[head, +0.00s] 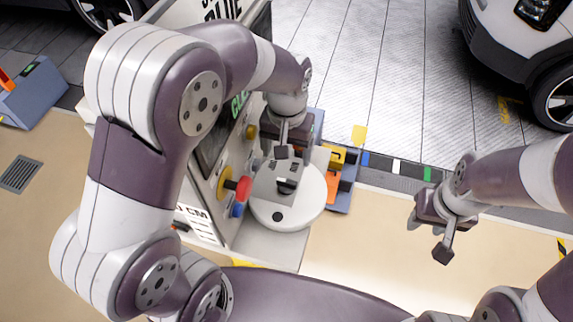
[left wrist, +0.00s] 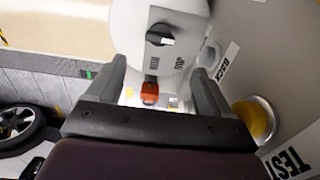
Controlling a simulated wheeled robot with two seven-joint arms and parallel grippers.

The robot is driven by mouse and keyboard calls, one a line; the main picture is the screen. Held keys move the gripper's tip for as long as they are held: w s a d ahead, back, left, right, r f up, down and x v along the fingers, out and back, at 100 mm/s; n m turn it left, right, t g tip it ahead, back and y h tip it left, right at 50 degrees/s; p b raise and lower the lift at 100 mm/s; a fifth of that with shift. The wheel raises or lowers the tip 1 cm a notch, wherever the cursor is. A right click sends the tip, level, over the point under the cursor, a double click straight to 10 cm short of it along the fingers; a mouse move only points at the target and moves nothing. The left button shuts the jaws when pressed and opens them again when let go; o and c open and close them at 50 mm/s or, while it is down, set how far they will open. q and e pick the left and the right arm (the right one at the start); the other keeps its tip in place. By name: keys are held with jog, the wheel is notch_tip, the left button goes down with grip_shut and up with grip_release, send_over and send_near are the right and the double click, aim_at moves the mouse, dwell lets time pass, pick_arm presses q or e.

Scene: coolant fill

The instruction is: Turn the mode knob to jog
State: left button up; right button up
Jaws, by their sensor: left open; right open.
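In the head view the knob (head: 288,186) appears on top of the white round unit (head: 262,206). My left gripper (head: 294,153) hangs over the far part of that unit. In its wrist view its two fingers (left wrist: 156,62) are apart and empty, with the knob beyond them, not between them. My right gripper (head: 440,232) is open and empty, off to the right.
A red mushroom button (head: 243,187) and a blue button (head: 238,210) stick out of the cabinet left of the unit. A yellow button (left wrist: 255,118) is close to the left gripper's finger.

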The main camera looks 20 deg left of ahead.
pick_arm(q)
send_over(287, 181)
jog(key=f, duration=0.4)
jog(key=shift+s+p, duration=0.35)
jog(key=shift+p, duration=0.05)
jog(key=f, duration=0.3)
jog(key=w+f, duration=0.1)
jog(key=f, duration=0.1)
jog(key=shift+f+p, duration=0.25)
jog(key=shift+p, duration=0.05)
jog(key=shift+f, duration=0.4)
jog(key=shift+s+f, duration=0.1)
jog(key=shift+s, duration=0.15)
jog(key=shift+w, duration=0.1)
grip_shut()
pick_arm(e)
jog(key=shift+s+r, duration=0.15)
jog(key=shift+r, duration=0.7)
